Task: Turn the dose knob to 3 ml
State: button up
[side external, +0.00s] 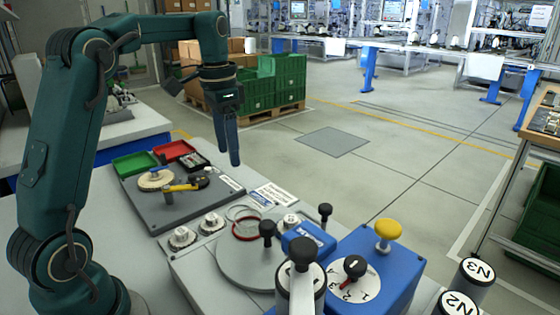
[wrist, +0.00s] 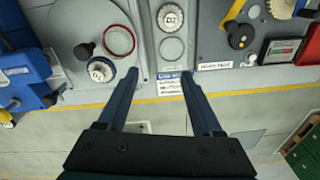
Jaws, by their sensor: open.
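The dose knob (side external: 355,267) is black with a red pointer and sits on a white numbered dial (side external: 371,284) on a blue box (side external: 397,279), at the lower right of the side view. The pointer is toward the near lower-left part of the dial; I cannot read exactly which mark it meets. My gripper (side external: 234,160) hangs fingers down, high up and well to the left of the knob, empty. In the wrist view its fingers (wrist: 159,73) are spread apart with nothing between them. The dial does not show in the wrist view.
A yellow-topped knob (side external: 388,231) stands on the blue box behind the dial. Black-topped posts (side external: 303,252) rise close on its left. A grey round plate (side external: 237,264) with a red ring (side external: 250,229) lies further left. Labelled cylinders (side external: 476,276) stand at right.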

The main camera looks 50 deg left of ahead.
jog(key=w+d+n+t, duration=0.1)
jog(key=w+d+n, duration=0.15)
jog(key=d, duration=0.45)
jog(key=m+t, duration=0.2)
send_near(355, 262)
jog(key=shift+h, duration=0.3)
jog(key=w+a+f, duration=0.1)
jog(key=w+a, duration=0.1)
jog(key=a, duration=0.1)
jog(key=w+a+f, duration=0.1)
jog(key=w+a, duration=0.1)
jog(key=a, duration=0.1)
jog(key=w+a+f, duration=0.2)
jog(key=a, duration=0.1)
jog(key=shift+a, duration=0.3)
jog(key=s+d+m, duration=0.1)
jog(key=d, duration=0.1)
jog(key=s+d+h, duration=0.1)
jog(key=s+d, duration=0.1)
jog(key=d, duration=0.1)
jog(key=s+d+r+m, duration=0.1)
jog(key=s+d, duration=0.1)
jog(key=d, duration=0.1)
jog(key=shift+m, duration=0.35)
jog(key=shift+d+f, duration=0.25)
jog(key=shift+x, duration=2.35)
jog(key=shift+r, duration=0.1)
grip_shut()
